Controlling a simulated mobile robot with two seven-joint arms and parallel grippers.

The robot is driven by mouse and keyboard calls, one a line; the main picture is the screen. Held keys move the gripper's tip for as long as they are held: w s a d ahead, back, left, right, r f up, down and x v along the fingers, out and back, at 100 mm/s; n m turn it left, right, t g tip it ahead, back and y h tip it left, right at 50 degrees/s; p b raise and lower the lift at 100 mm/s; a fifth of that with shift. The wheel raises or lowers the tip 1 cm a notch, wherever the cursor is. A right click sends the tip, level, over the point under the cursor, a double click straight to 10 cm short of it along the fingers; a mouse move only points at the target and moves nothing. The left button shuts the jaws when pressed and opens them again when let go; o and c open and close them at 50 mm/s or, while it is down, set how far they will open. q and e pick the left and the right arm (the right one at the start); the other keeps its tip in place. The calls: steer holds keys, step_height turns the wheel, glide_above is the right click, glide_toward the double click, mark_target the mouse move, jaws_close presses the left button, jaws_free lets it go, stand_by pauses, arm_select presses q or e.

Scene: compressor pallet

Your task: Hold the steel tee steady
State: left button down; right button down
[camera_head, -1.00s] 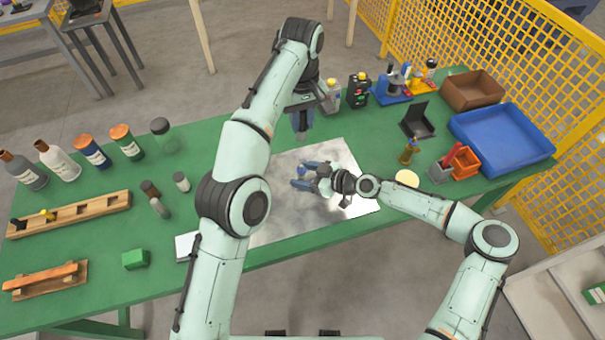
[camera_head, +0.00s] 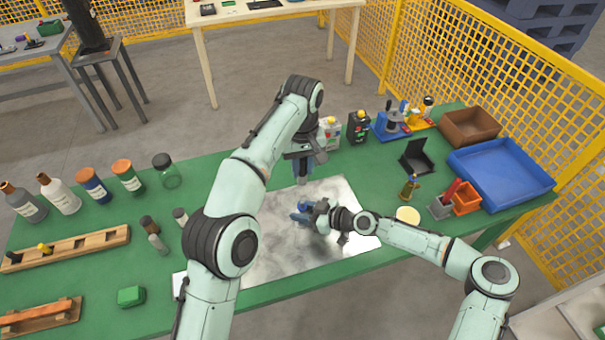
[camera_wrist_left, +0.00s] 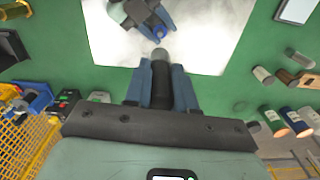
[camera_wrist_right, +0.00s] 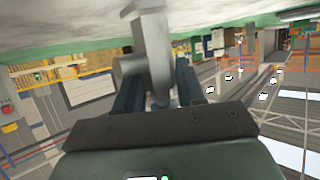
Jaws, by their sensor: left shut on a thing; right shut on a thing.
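The grey steel tee (camera_wrist_right: 152,45) shows in the right wrist view, between the fingers of my right gripper (camera_wrist_right: 157,88). Its side branch points left there. In the head view my right gripper (camera_head: 301,211) is low over the metal sheet, and the tee is too small to make out. My left gripper (camera_head: 302,172) is above and behind it in that view, over the sheet's far edge. In the left wrist view, my left gripper (camera_wrist_left: 161,85) is shut on a dark cylinder with a rounded grey end (camera_wrist_left: 160,56). That end points toward my right gripper, with a small apparent gap.
The shiny metal sheet (camera_head: 270,240) lies on the green table (camera_head: 215,155). Bottles and wooden racks (camera_head: 75,243) stand at the left. A blue tray (camera_head: 500,175), a brown box (camera_head: 470,127) and an orange bin (camera_head: 466,199) stand at the right.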

arm_select(q)
steer(key=shift+s+f+m, duration=0.15)
steer(key=shift+f+m, duration=0.35)
steer(key=shift+f, duration=0.5)
glide_above(302, 203)
steer(key=shift+s+f, duration=0.1)
steer(key=shift+f, duration=4.85)
steer(key=c, duration=0.9)
jaws_free()
steer(key=shift+o, duration=0.2)
step_height(302, 203, up, 12)
